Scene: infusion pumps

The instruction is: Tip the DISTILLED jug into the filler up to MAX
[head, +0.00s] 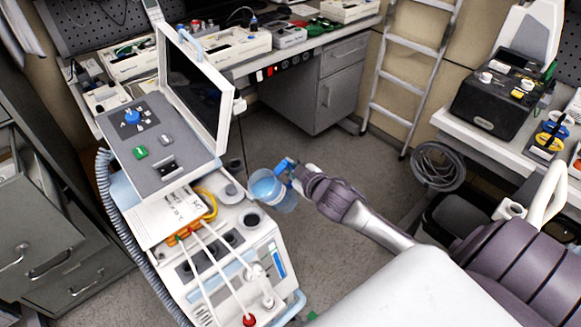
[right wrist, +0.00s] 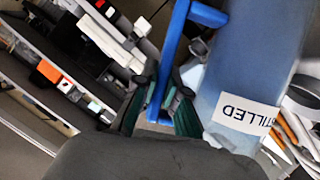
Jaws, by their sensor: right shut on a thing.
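The translucent jug (head: 268,190) with blue liquid and a blue handle is at the right edge of the white pump machine (head: 245,245). Its label reads "TILLED" in the right wrist view (right wrist: 245,113); the rest is hidden. My right gripper (head: 289,172) is shut on the jug's blue handle (right wrist: 172,50). A round dark port (head: 251,219), which looks like the filler, sits on the machine's top just below and left of the jug. A blue level strip (head: 278,262) shows on the machine's side; its MAX mark is too small to read. No stream of liquid shows. My left gripper is out of view.
A raised screen (head: 195,85) and grey panel (head: 155,140) stand on the machine. White cables and a yellow tube (head: 208,203) lie near the port. Grey drawers (head: 40,230) stand left, a ladder (head: 405,75) behind.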

